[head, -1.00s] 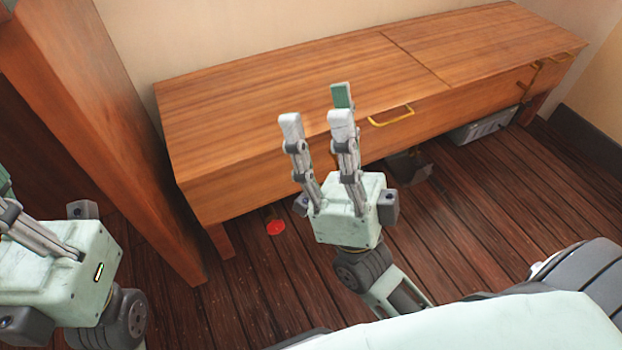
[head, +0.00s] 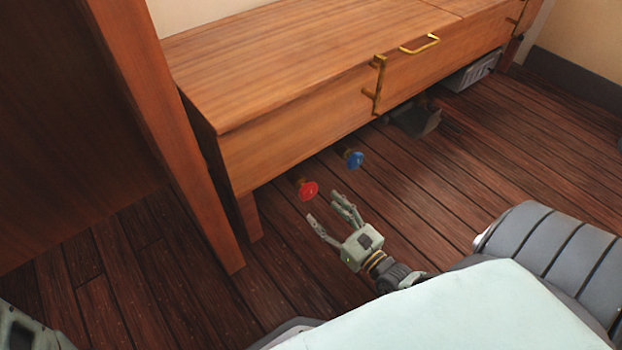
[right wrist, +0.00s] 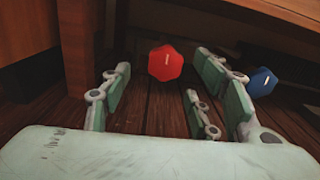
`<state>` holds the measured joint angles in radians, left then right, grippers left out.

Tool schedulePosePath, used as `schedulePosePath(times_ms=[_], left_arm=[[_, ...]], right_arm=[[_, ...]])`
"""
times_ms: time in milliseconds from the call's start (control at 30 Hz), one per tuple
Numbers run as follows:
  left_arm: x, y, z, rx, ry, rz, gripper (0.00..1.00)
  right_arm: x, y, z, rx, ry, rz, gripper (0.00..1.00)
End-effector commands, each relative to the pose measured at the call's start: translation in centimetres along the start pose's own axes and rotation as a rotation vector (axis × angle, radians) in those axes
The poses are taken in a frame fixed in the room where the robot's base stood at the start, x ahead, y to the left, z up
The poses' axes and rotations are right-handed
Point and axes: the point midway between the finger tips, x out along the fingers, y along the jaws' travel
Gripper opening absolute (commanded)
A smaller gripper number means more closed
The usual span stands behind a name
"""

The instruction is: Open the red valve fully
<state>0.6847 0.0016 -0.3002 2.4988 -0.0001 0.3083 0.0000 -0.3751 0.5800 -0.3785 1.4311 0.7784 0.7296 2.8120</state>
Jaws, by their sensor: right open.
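The red valve (head: 308,191) is a small red knob on a brass-coloured stem, low under the front edge of the wooden cabinet. It also shows in the right wrist view (right wrist: 165,64), straight ahead between my fingers. My right gripper (head: 328,208) is open and empty, just short of the red valve, with its fingers pointing at it. The fingers look apart from the valve, and the exact gap is hard to tell. Of my left gripper, only part of the body (head: 25,330) shows at the lower left corner; its fingers are out of view.
A blue valve (head: 354,160) sits close to the right of the red one. The wooden cabinet (head: 290,70) overhangs both, with a leg (head: 248,216) to the left and brass handles (head: 378,85). A dark object (head: 415,120) and grey box (head: 473,72) lie further right. Floor in front is clear.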

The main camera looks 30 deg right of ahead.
Motion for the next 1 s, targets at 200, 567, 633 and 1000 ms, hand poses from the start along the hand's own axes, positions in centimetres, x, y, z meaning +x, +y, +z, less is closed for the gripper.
schedulePosePath(times_ms=[200,567,633,1000], left_arm=[[-0.7,0.3,-0.6,0.001,0.01,0.003,0.0],[-3.0,0.7,-1.4,0.001,0.009,0.003,0.0],[-3.1,0.8,-1.4,0.001,0.009,0.003,0.0],[-3.1,0.8,-1.4,0.001,0.01,0.003,0.0]], right_arm=[[1.3,-0.7,-1.3,0.049,0.018,-0.008,0.56],[6.6,-0.6,-1.3,0.047,0.016,-0.008,0.56],[7.2,-0.6,-1.2,0.046,0.017,-0.007,0.56],[7.5,-0.6,-1.1,0.045,0.019,-0.006,0.52]])
